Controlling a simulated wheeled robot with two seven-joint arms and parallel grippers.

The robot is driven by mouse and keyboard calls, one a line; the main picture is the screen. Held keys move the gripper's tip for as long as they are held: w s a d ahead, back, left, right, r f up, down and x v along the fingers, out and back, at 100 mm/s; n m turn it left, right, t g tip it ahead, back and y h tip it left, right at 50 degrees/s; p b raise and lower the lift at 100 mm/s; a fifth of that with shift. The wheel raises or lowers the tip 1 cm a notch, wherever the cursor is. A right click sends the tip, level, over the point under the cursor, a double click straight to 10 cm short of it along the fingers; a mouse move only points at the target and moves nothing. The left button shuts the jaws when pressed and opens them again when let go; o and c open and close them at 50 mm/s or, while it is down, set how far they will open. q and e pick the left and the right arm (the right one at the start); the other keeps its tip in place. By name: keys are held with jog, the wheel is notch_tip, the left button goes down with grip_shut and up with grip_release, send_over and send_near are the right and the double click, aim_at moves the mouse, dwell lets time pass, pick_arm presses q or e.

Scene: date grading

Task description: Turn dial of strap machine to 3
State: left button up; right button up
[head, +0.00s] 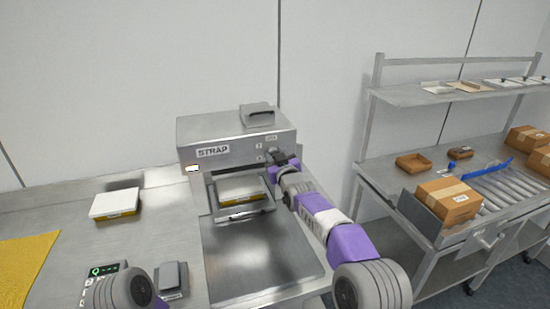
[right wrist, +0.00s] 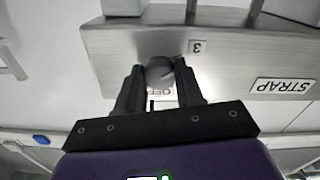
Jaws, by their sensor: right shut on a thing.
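The strap machine (head: 225,135) is a grey metal box on the steel bench, with a STRAP label on its front. Its small grey round dial (right wrist: 160,70) shows in the right wrist view, which sees the machine upside down. A plate marked 3 (right wrist: 197,46) and a partly covered OFF plate (right wrist: 168,93) sit beside the dial. My right gripper (right wrist: 159,76) is shut on the dial, one finger on each side. In the head view, my right gripper (head: 283,159) is at the machine's right front and hides the dial. I cannot tell where the dial points. My left gripper is out of view.
A strapped white-topped box (head: 240,187) sits in the machine's opening. Another white-topped box (head: 115,204) and a yellow mat (head: 25,265) lie to the left. A roller table with a cardboard box (head: 448,199) stands at right, under a shelf (head: 450,95).

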dwell(0.5)
jog(key=o, duration=1)
jog(key=shift+o, duration=0.2)
jog(key=shift+s, duration=0.15)
jog(key=v, duration=0.7)
jog(key=shift+s+b, duration=0.15)
jog(key=shift+b, duration=0.3)
jog(key=shift+d+r, duration=0.1)
jog(key=shift+r, duration=0.05)
